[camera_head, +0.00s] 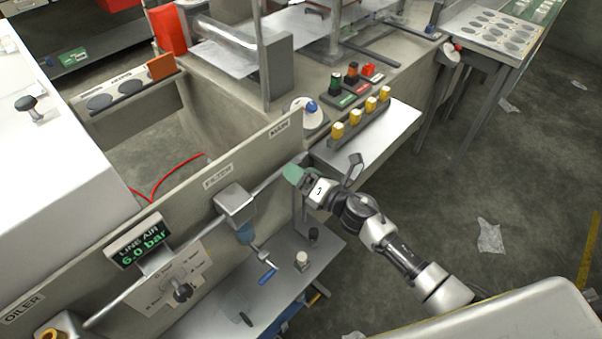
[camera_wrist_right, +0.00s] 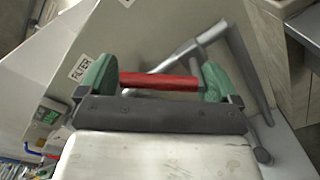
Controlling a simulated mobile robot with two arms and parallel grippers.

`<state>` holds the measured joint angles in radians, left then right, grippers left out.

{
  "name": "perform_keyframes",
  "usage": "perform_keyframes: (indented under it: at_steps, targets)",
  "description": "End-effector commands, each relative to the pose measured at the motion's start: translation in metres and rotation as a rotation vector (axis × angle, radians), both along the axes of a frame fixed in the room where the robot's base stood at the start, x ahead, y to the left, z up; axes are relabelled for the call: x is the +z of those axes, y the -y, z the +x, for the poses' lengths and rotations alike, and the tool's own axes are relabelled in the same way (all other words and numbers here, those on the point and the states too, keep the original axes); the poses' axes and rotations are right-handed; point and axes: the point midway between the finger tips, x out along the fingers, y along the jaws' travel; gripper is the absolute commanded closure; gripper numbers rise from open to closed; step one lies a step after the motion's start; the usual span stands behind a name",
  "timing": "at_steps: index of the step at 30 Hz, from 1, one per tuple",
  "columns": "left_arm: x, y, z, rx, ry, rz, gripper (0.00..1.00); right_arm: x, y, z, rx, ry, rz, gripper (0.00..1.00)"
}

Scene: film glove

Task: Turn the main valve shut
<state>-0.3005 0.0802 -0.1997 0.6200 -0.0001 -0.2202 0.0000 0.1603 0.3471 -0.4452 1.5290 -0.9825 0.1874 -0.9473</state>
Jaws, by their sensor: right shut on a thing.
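My right gripper (camera_head: 294,174) is at the right end of the air line, just below the panel label that seems to read MAIN (camera_head: 279,129). In the right wrist view its green-tipped jaws (camera_wrist_right: 155,80) are shut on the red handle of the main valve (camera_wrist_right: 160,81). The red bar spans between the two fingertips, in front of the grey pipe (camera_wrist_right: 190,46). In the head view the gripper hides the handle. The line air display (camera_head: 139,244) reads 6.0 bar. My left gripper is not in view.
A filter (camera_head: 236,204) with a blue bowl hangs on the pipe left of the gripper. A dial knob (camera_head: 182,291) sits further left. A lower shelf (camera_head: 262,308) holds small parts. Yellow-topped pieces (camera_head: 361,118) stand in a row behind. Open floor lies to the right.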

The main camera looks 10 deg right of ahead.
Motion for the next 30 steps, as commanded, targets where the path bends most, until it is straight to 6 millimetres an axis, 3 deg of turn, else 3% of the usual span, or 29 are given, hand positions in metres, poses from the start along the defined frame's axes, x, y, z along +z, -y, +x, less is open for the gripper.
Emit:
perform_keyframes:
  at_steps: [18,30]
  targets:
    - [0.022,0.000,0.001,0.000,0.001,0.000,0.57,0.010,0.016,0.010,0.002,-0.303,0.455,0.50]
    - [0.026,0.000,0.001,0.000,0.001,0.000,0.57,0.010,0.021,0.014,0.001,-0.402,0.606,0.50]
